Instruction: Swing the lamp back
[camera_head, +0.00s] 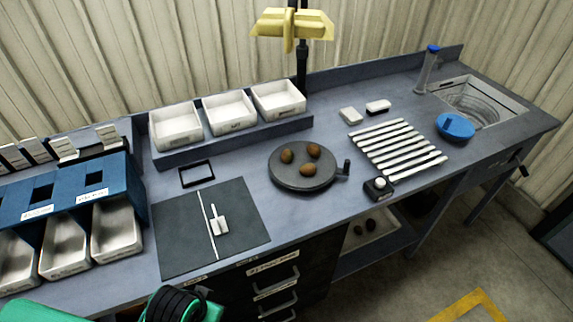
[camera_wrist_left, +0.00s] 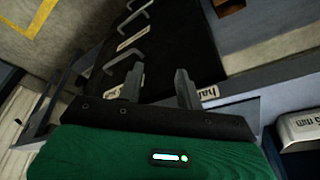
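The lamp (camera_head: 292,24) has a yellow head on a dark upright post (camera_head: 302,65) at the back of the bench. It hangs over the back edge near the white trays, and its top is cut off by the frame. My left gripper (camera_wrist_left: 158,84) shows in the left wrist view with its two dark fingers apart and nothing between them. It is low at the front of the bench, near the drawer handles and far from the lamp. Green and black parts of my left arm show at the bottom of the head view. My right gripper is not in view.
A round turntable (camera_head: 303,180) holds three potatoes in the bench middle. Three white trays (camera_head: 230,110) stand on a raised shelf behind. A dark mat (camera_head: 180,240), blue bins (camera_head: 70,205), a white slatted rack (camera_head: 372,137) and a sink (camera_head: 490,97) fill the rest.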

